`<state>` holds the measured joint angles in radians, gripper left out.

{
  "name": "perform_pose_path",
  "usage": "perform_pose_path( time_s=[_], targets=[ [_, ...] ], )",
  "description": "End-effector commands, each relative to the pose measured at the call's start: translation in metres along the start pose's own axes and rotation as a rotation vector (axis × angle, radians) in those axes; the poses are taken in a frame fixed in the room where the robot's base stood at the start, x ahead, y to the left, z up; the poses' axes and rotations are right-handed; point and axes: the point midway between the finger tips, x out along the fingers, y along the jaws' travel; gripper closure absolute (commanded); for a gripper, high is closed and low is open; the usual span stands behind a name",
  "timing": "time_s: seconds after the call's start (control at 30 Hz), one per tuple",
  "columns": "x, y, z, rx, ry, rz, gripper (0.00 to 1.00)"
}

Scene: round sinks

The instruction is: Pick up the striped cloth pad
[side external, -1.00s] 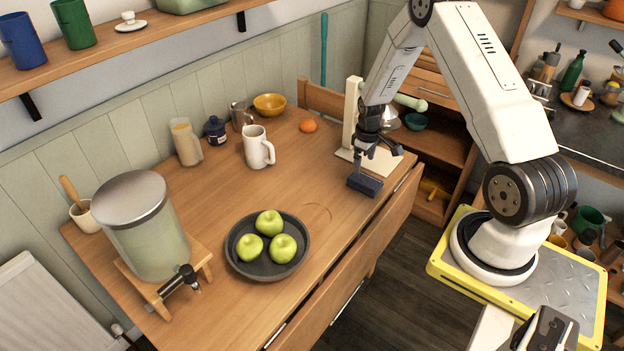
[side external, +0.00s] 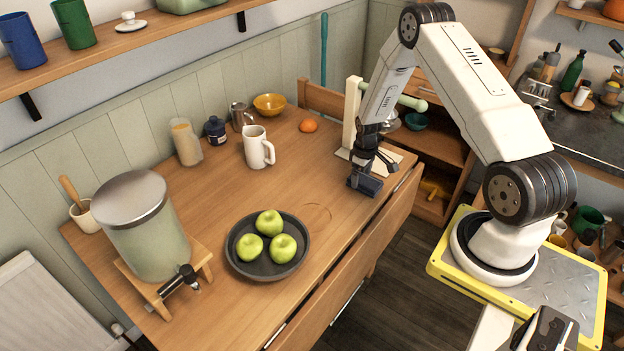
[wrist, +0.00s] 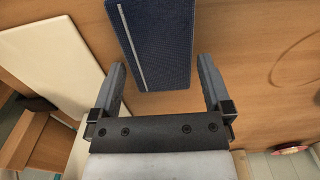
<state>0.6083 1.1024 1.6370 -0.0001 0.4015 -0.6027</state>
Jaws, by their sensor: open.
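The striped cloth pad (side external: 365,187) is a dark blue block lying on the wooden table near its right edge. In the wrist view the pad (wrist: 158,38) is dark blue with one pale stripe along it, and its far end runs out of the top of the picture. My gripper (side external: 374,172) is over the pad, pointing down. In the wrist view my gripper (wrist: 160,66) is open, with one finger to each side of the pad's near end and gaps between the fingers and the pad. I cannot tell how high the fingertips are above the table.
A cream stand (side external: 352,118) with a flat base is close behind my gripper. An orange (side external: 308,125), a white mug (side external: 256,150) and a dark bowl (side external: 237,266) of green apples stand farther left. The table between the bowl and the pad is clear.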

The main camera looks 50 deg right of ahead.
Motion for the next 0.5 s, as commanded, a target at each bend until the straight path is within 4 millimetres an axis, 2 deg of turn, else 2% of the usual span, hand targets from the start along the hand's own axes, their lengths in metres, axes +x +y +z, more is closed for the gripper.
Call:
perform_pose_path(
  time_s=[0.2, 0.5],
  targets=[
    [0.015, 0.000, 0.000, 0.000, 0.000, 0.000, 0.00],
    [0.017, 0.000, 0.000, 0.000, 0.001, 0.001, 0.00]
  ],
)
